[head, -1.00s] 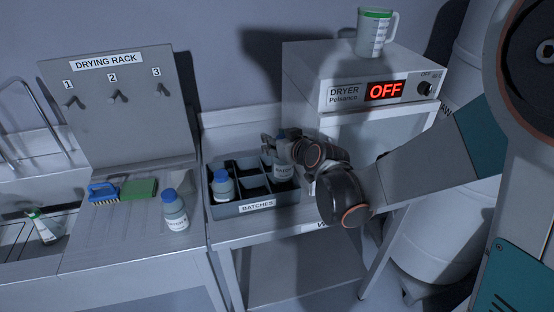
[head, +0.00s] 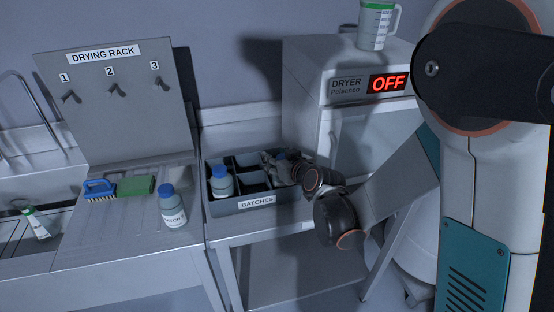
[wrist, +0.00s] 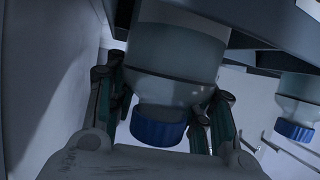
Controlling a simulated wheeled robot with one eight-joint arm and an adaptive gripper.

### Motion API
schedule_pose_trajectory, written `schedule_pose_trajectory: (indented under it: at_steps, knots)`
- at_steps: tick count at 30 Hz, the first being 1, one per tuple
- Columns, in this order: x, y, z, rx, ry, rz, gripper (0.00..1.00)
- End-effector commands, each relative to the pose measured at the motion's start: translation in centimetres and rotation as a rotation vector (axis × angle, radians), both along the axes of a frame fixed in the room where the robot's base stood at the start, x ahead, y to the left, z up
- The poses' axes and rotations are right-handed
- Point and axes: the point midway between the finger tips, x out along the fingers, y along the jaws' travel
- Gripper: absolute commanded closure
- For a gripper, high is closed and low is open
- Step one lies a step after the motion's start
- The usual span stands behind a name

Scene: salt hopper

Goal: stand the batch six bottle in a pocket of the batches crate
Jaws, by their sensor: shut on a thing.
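My gripper (head: 280,168) is shut on a white bottle with a blue cap (head: 280,156) at the right part of the batches crate (head: 256,203). The bottle looks upright and lowered between the crate walls; its lower body and label are hidden in the head view. In the wrist view its blue cap (wrist: 158,126) and pale body (wrist: 172,62) show between the fingers. I cannot tell whether it touches the pocket floor. Another blue-capped bottle (head: 222,184) stands in a left pocket. It also shows in the wrist view (wrist: 296,118).
A third blue-capped bottle (head: 172,208) stands on the counter left of the crate; its label number is unclear. A blue brush (head: 100,189) and green pad (head: 136,186) lie behind it.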

Motion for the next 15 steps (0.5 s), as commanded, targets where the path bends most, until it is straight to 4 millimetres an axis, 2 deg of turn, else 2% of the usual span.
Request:
schedule_pose_trajectory:
  at_steps: [2,3,6,15]
  knots:
    - [0.01,0.0,-0.32,0.0,0.0,0.0,0.95]
    - [0.0,0.0,-0.26,0.0,0.0,0.0,0.55]
    - [0.0,0.0,-0.21,0.0,0.0,0.0,0.32]
    - [0.01,0.0,-0.19,0.0,0.0,0.0,0.31]
